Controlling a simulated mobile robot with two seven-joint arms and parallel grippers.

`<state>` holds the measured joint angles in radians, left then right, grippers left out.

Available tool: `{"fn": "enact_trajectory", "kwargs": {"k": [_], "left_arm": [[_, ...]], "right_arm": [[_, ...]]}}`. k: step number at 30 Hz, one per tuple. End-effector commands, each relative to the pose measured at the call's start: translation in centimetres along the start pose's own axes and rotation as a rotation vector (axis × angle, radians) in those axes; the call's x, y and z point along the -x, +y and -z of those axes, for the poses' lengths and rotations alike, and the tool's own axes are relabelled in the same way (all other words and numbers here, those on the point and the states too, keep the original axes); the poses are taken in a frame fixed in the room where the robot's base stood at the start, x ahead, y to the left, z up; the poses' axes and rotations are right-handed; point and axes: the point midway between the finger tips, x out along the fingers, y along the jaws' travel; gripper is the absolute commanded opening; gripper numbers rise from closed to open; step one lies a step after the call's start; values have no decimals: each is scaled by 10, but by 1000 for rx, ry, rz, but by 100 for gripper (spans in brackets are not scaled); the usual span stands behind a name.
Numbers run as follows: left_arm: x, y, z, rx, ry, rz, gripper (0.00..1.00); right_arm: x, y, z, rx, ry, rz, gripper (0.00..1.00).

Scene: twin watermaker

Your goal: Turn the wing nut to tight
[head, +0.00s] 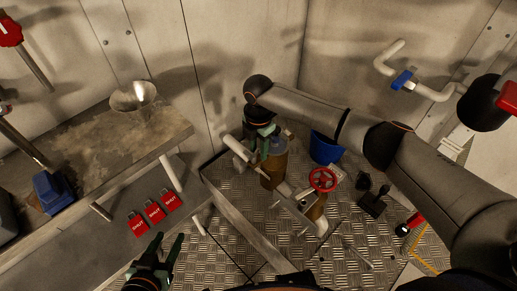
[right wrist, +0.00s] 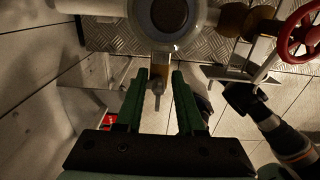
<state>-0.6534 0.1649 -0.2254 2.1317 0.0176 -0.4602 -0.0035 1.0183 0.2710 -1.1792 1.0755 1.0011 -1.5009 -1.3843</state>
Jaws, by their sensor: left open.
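My right gripper (head: 263,139) reaches in beside the upper part of a grey-topped brown cylinder (head: 274,170). In the right wrist view its green fingers (right wrist: 159,74) are apart, with a visible gap. A small grey metal piece (right wrist: 158,88), which looks like the wing nut on its bolt, shows between them and seems untouched. Its exact turn angle cannot be told. In the head view the nut is hidden or too small to make out. My left gripper (head: 168,250) is open and empty at the bottom left, away from the cylinder.
A red handwheel (head: 323,179) sits on the piping right of the cylinder. A blue bucket (head: 325,148) stands behind. A bench (head: 75,150) with a metal funnel (head: 134,97) is at left, with red tags (head: 154,211) below it. A pipe with a blue handle (head: 402,80) is on the right wall.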

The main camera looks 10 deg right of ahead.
Motion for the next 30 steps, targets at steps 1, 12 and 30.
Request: {"fn": "enact_trajectory", "kwargs": {"k": [1, 12, 30], "left_arm": [[0, 0, 2, -2, 6, 0, 50], [0, 0, 2, -2, 8, -1, 50], [0, 1, 2, -1, 6, -1, 50]], "right_arm": [[-1, 0, 0, 0, 0, 0, 38], [-1, 0, 0, 0, 0, 0, 23], [-1, 0, 0, 0, 0, 1, 0]]}}
